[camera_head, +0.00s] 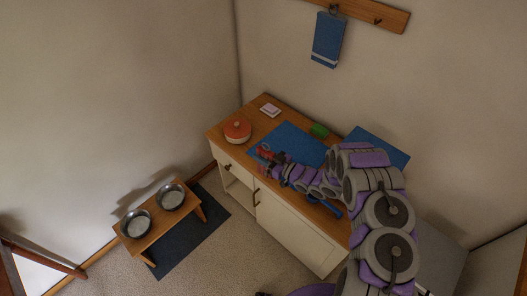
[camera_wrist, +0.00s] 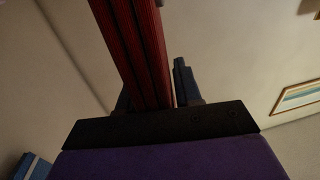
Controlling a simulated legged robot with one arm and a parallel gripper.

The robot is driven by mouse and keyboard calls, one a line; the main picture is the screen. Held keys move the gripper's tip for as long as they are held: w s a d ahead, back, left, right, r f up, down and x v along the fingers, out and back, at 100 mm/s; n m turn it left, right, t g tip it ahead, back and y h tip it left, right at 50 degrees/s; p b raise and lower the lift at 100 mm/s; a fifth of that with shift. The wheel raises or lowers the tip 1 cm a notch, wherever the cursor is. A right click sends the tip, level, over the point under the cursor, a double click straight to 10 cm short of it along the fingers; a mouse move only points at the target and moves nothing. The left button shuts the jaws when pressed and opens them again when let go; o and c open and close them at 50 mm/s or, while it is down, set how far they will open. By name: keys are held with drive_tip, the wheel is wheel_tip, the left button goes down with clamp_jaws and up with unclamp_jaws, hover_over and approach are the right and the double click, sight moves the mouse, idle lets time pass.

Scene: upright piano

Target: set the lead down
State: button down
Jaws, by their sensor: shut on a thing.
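The lead (camera_wrist: 135,45) is a ribbed dark red strap that fills the upper middle of the wrist view. My gripper (camera_wrist: 153,90) is shut on it, with a dark finger on either side. In the head view, my gripper (camera_head: 267,154) is over the left part of the cabinet top, by the edge of a blue mat (camera_head: 295,136). A small patch of red shows at the gripper there, too small to make out its shape. I cannot tell whether the lead touches the surface. My arm hides part of the cabinet top.
An orange-red lidded pot (camera_head: 237,132) stands at the cabinet's left end, near a small pale item (camera_head: 270,110). A green item (camera_head: 318,130) lies behind the mat. Two metal bowls sit in a wooden stand (camera_head: 155,232) on the floor. A blue cloth (camera_head: 328,42) hangs above.

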drive_tip(key=s+r+p, duration=0.1)
drive_tip(key=s+p, duration=0.1)
drive_tip(key=s, duration=1)
drive_tip(key=m+t+h, duration=0.7)
drive_tip(key=t+h, duration=0.1)
hover_over(264, 168)
drive_tip(key=w+d, duration=0.1)
drive_tip(key=d, duration=0.3)
drive_tip(key=f, duration=0.1)
drive_tip(key=d+r+m+h+p, duration=0.1)
drive_tip(key=d+r+m+h, duration=0.1)
drive_tip(key=d+m+h, duration=0.85)
drive_tip(key=w+d+f+n+h+b, duration=0.1)
drive_tip(key=w+f+b, duration=0.1)
drive_tip(key=w, duration=0.5)
drive_tip(key=w+f+n+h+b, duration=0.1)
drive_tip(key=w+f+b, duration=0.1)
drive_tip(key=w, duration=0.5)
drive_tip(key=shift+w+d+f+t, duration=0.3)
drive_tip(key=shift+w+d+f, duration=0.1)
drive_tip(key=shift+f, duration=0.3)
